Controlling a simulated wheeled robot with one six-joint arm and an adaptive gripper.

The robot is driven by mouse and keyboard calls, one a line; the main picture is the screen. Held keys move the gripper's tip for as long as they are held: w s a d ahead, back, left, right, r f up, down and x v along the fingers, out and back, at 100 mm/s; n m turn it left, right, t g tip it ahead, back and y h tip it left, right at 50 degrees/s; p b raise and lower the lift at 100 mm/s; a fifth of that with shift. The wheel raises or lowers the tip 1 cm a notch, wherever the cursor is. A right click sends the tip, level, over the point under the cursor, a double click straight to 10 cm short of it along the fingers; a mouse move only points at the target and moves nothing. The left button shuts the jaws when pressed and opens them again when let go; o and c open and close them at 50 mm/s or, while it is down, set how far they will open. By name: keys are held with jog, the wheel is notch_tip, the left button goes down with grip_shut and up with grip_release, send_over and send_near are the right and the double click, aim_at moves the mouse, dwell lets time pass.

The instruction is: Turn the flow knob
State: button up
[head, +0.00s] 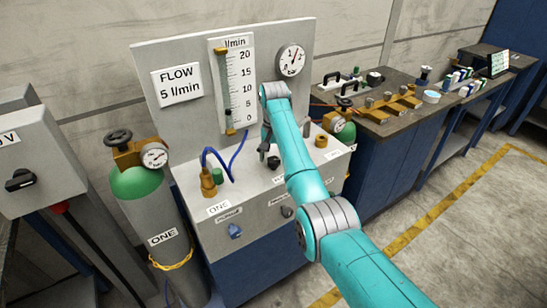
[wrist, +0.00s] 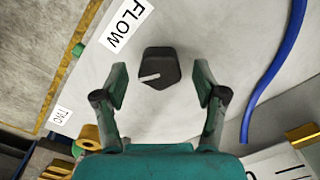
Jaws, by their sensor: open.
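The flow knob (wrist: 160,68) is a black knob with a white pointer line, beside a FLOW label (wrist: 127,22) in the wrist view. The pointer lies toward the left of the picture. My gripper (wrist: 160,82) is open, with one finger on each side of the knob and gaps visible between. In the head view my gripper (head: 267,142) points down at the console top (head: 250,190), partly hidden by my arm. A dark knob shape (head: 273,162) shows just below it. The flow tube (head: 237,85) is marked 0 to 20 l/min. A sign (head: 180,82) reads FLOW 5 l/min.
A brass fitting (head: 208,182) with a blue hose (head: 238,152) stands left of my gripper. Another brass fitting (head: 321,141) is to the right. A gas cylinder (head: 165,235) stands at left. A round gauge (head: 291,60) is on the back panel.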

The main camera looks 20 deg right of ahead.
aim_at(273, 159)
notch_tip(273, 159, up, 7)
jog(key=shift+r, duration=0.15)
dwell(0.5)
